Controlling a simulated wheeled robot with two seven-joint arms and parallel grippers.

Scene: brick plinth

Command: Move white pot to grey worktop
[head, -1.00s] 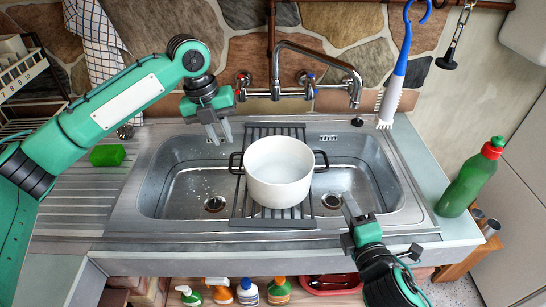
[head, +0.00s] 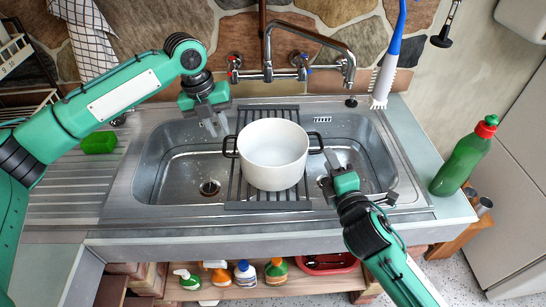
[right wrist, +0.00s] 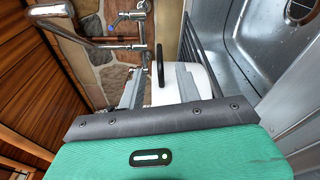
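The white pot (head: 273,155) stands upright on the dark slatted rack (head: 268,205) across the sink. It has a black handle on each side. My left gripper (head: 216,128) is open and empty, above and behind the left handle (head: 229,148). My right gripper (head: 326,177) is open at the pot's right side, just below the right handle in the head view. In the right wrist view a black handle (right wrist: 160,65) shows between its fingers, with the white pot (right wrist: 188,92) behind. The grey worktop (head: 420,148) runs along the sink's right side.
A green bottle (head: 464,160) with a red cap stands on the right worktop. The tap (head: 308,40) rises behind the pot. A blue-handled brush (head: 388,65) hangs at the back right. A green sponge (head: 99,142) lies on the left drainboard.

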